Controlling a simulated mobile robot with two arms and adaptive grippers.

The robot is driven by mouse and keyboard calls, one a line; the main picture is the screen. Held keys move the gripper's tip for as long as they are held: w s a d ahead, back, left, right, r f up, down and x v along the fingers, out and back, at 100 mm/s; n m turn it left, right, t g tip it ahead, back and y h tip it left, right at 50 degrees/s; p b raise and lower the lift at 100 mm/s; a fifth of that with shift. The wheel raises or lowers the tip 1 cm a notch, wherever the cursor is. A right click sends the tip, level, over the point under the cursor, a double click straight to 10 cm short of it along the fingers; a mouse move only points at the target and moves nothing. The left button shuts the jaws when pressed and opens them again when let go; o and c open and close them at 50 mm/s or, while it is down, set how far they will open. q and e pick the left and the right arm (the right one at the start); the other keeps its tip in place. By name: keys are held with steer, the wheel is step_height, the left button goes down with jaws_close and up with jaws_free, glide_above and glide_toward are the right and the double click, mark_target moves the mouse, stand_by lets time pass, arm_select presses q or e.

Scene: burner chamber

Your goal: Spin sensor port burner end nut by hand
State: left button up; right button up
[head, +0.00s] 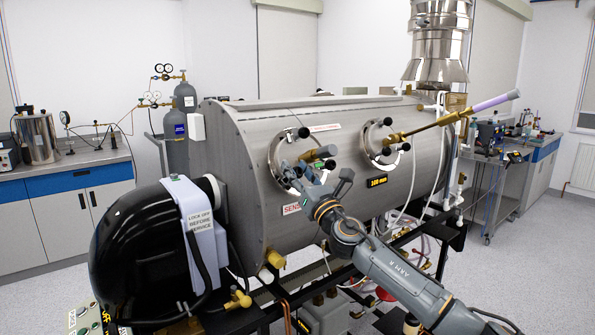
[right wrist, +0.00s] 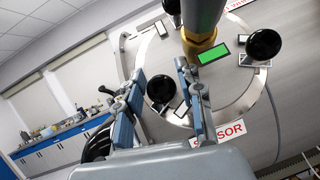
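The sensor port is a round steel flange (head: 276,157) on the grey chamber. It also shows in the right wrist view (right wrist: 247,98), with several black ball knobs around its edge. My right gripper (head: 318,172) is at this port. In the right wrist view its two blue-padded fingers (right wrist: 160,100) are apart. One black knob (right wrist: 159,88) shows in the gap between them, with space visible on both sides. I cannot tell whether this knob is the burner end nut, or its depth relative to the fingertips. My left gripper is not in view.
A brass fitting (right wrist: 203,47) stands out from the port close above my right fingers. A second port (head: 378,145) on the right carries a long brass-and-grey probe (head: 462,115). The black burner housing (head: 140,255) is at the left. Hoses hang below the chamber.

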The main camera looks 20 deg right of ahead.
jaws_close()
steer(key=shift+r+m+h+p, duration=0.15)
steer(key=shift+m+h+p, duration=0.35)
steer(key=shift+p, duration=0.2)
steer(key=m+g+h+p, duration=0.1)
steer(key=m+h+p, duration=0.3)
steer(key=m, duration=0.1)
steer(key=m+g+h+p, duration=0.1)
steer(key=m+h+p, duration=0.3)
steer(key=m, duration=0.1)
steer(key=m+g+h+p, duration=0.1)
steer(key=m+g+p, duration=0.1)
steer(key=m, duration=0.1)
steer(key=m+g+h+p, duration=0.2)
steer(key=m, duration=0.1)
steer(key=shift+d+g+p, duration=0.1)
steer(key=shift+g+p, duration=0.25)
steer(key=shift+g, duration=0.05)
steer(key=shift+d+f+m+g+h+p, duration=0.1)
steer(key=shift+f+m+g+h+p, duration=0.1)
steer(key=shift+m+g+p, duration=0.5)
steer(key=shift+f+m+g+h+p, duration=0.15)
steer(key=shift+m+g+p, duration=0.35)
steer(key=shift+m, duration=0.4)
steer(key=shift+f, duration=0.1)
